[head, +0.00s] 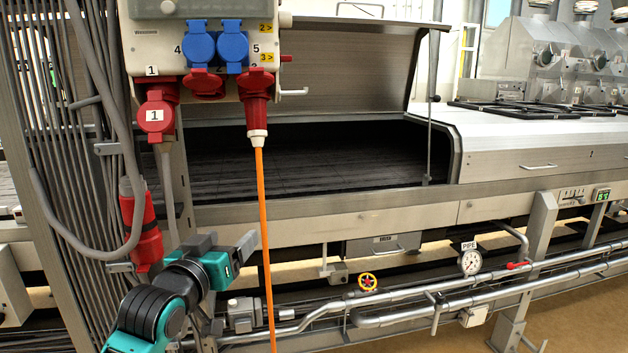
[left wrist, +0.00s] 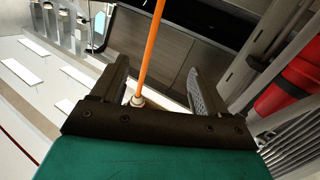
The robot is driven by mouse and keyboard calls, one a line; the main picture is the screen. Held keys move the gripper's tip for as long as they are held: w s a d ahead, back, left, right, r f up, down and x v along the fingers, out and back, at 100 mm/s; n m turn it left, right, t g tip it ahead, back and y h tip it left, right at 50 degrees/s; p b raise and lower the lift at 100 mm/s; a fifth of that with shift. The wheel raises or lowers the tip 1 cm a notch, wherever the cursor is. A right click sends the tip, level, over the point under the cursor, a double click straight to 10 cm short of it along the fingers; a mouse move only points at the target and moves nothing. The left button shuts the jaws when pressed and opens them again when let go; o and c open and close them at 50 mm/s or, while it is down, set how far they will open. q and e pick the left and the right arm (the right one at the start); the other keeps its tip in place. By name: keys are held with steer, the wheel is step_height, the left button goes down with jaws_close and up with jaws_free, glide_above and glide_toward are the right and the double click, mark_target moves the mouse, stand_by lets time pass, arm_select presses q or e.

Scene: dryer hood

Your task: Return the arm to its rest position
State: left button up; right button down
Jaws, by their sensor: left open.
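My left gripper (head: 228,243) is in the lower left of the head view, in front of the machine. Its two dark fingers stand apart, and nothing is held between them. In the left wrist view the open fingers (left wrist: 158,75) frame an orange cable (left wrist: 150,55) that shows between them; I cannot tell how near it is. My left arm (head: 160,310) is bent and comes up from the bottom edge. The dryer hood (head: 350,70) stands raised over a dark opening (head: 300,150). My right gripper is not in view.
A socket box (head: 145,45) with blue and red connectors hangs at the upper left. From its red plug (head: 257,95) the orange cable (head: 265,240) hangs down just right of my gripper.

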arm_select(q)
steer(key=s+f+g, duration=0.2)
steer(key=s+f, duration=0.4)
steer(key=f, duration=0.5)
steer(key=s+f+g, duration=0.2)
steer(key=s+f, duration=0.4)
steer(key=f, duration=0.4)
steer(key=s+f+m+g+y, duration=0.1)
steer(key=s+f+m+g, duration=0.1)
steer(key=s+f, duration=1)
steer(key=s, duration=0.3)
steer(key=shift+s, duration=0.15)
